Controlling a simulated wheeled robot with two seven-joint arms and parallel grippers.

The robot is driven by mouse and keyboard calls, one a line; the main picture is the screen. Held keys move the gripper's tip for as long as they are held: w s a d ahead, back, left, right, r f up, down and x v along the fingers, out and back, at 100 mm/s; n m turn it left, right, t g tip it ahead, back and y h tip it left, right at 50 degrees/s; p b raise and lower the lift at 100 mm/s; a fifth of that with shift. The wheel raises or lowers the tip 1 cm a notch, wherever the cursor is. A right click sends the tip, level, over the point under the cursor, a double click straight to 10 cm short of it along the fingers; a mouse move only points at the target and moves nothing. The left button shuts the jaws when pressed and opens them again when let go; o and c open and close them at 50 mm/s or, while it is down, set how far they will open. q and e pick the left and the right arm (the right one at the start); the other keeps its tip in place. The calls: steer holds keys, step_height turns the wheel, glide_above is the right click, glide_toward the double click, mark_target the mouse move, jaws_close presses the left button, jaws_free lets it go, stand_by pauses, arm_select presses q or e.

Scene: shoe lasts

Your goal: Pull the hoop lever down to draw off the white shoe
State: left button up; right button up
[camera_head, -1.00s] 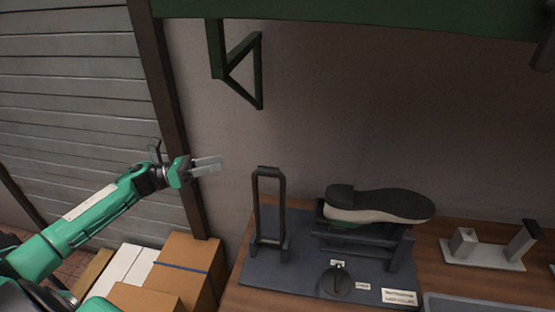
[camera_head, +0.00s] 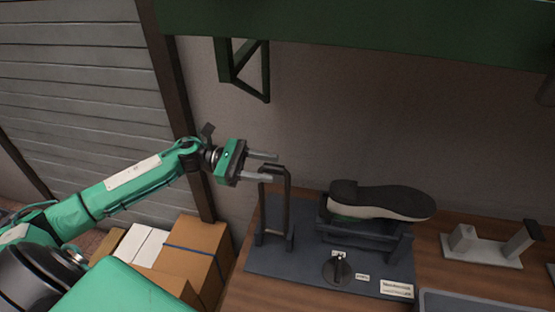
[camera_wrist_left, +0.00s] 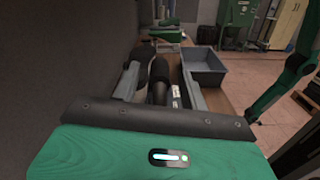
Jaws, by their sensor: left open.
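The white shoe (camera_head: 385,210) lies sole up, its dark sole (camera_head: 375,195) on top and its white side showing below, on the dark stand (camera_head: 365,240). The hoop lever (camera_head: 289,205) stands upright left of it, a dark frame with a thicker top bar. My left gripper (camera_head: 274,167) is open at the top of the hoop, its fingers above and below the top bar's height. In the left wrist view a dark bar (camera_wrist_left: 158,92) shows between the fingers; I cannot tell whether they touch it. My right gripper is out of view.
The dark baseplate carries a round knob (camera_head: 337,270) and labels. A grey fixture (camera_head: 485,248) stands on the wooden bench to the right, with a grey tray (camera_head: 470,302) in front. Cardboard boxes (camera_head: 195,250) stand left of the bench. A green bracket (camera_head: 250,70) hangs above.

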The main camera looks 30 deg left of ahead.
mark_target(289, 171)
arm_select(q)
steer(key=shift+p+x, duration=0.6)
steer(key=shift+x, duration=1.05)
jaws_close()
